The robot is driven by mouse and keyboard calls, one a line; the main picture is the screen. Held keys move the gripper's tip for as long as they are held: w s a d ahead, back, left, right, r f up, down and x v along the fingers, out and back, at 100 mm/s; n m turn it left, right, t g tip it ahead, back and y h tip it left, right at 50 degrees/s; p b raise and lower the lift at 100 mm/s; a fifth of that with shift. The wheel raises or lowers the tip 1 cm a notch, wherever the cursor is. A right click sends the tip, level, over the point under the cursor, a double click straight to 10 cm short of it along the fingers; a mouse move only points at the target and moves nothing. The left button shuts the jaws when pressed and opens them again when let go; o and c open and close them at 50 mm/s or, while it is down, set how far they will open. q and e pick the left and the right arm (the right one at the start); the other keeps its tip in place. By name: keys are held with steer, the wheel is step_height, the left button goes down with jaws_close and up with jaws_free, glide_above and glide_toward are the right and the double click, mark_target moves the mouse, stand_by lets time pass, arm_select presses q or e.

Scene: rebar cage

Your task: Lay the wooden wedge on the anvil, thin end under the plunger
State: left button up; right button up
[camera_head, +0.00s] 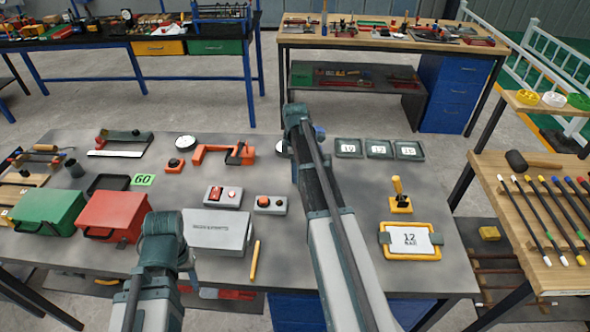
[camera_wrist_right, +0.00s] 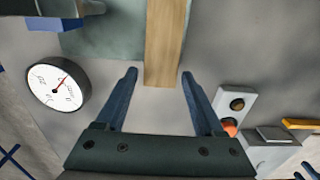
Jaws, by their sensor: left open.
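The wooden wedge (camera_wrist_right: 165,40) appears in the right wrist view as a pale wooden bar over a grey-green plate. Its far end is cut off by the frame, and it is hidden behind my right arm in the head view. My right gripper (camera_wrist_right: 159,73) is open. The bar's near end lies between its fingertips, closer to the right finger, with a gap on the left. My left gripper (camera_head: 160,240) is over the front left of the bench, its fingertips hidden under the wrist. I cannot make out the anvil or plunger for certain.
A round gauge (camera_wrist_right: 57,85) lies left of my right gripper, below a blue block (camera_wrist_right: 55,23). A button box (camera_wrist_right: 235,105) is to the right. A grey case (camera_head: 217,232), red toolbox (camera_head: 112,215) and yellow-framed tray (camera_head: 384,252) stand on the bench.

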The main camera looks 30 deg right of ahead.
steer(key=shift+o, duration=0.6)
step_height(320, 180, up, 14)
steer(key=p, duration=1.3)
steer(key=shift+p, duration=0.4)
step_height(320, 180, up, 6)
steer(key=p, duration=0.6)
steer(key=shift+f, duration=0.1)
